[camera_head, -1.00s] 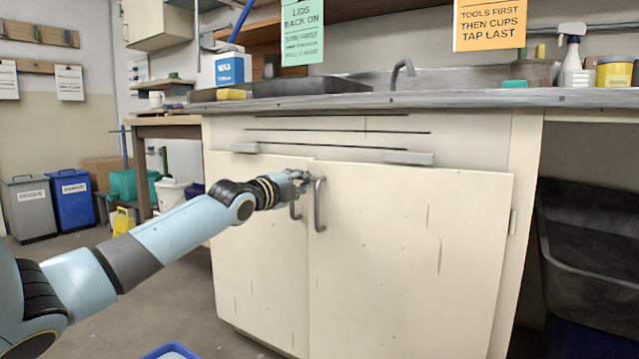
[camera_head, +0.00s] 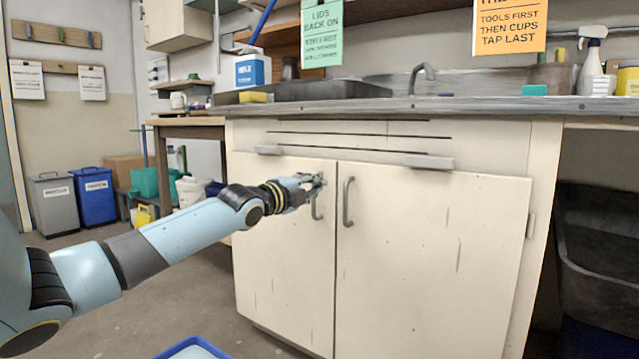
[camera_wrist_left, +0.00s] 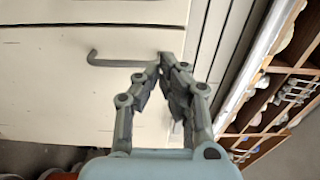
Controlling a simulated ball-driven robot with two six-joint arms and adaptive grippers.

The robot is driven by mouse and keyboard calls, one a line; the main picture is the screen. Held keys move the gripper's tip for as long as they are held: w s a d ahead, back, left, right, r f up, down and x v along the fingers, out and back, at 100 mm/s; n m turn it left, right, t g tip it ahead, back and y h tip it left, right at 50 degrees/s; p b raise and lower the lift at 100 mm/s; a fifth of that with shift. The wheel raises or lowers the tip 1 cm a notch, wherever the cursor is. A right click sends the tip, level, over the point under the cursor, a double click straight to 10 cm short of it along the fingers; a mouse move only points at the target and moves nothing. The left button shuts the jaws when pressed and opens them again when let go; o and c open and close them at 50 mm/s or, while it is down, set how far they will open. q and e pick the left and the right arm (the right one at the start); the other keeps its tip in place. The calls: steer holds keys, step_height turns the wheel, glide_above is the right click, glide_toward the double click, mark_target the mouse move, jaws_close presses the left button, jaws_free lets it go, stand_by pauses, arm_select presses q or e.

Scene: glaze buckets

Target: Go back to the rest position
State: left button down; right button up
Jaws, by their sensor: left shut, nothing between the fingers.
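My left gripper (camera_head: 318,181) is in front of the cream sink cabinet (camera_head: 430,260), near the left door's grey handle (camera_head: 316,206). Its fingers are shut with nothing between them. In the left wrist view the fingertips (camera_wrist_left: 165,62) meet near the right end of a bent grey handle (camera_wrist_left: 118,62). I cannot tell whether they touch the handle or the door. Both cabinet doors look shut. The right door's handle (camera_head: 347,202) is just right of the gripper. My right gripper is not in view.
A steel sink counter (camera_head: 400,104) runs above the cabinet. A blue-rimmed container (camera_head: 190,345) shows at the bottom edge. A black tub (camera_head: 605,245) stands under the counter at right. Grey (camera_head: 55,205) and blue (camera_head: 93,198) bins stand at far left.

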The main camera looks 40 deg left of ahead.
arm_select(q)
steer(key=s+a+b, duration=0.2)
steer(key=a, duration=0.7)
steer(key=shift+s, duration=0.15)
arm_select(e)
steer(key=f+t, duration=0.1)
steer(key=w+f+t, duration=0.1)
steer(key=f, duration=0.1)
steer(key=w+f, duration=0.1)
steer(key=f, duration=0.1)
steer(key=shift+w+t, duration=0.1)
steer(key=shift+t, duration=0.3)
arm_select(q)
steer(key=shift+a+f, duration=0.1)
steer(key=shift+f, duration=0.05)
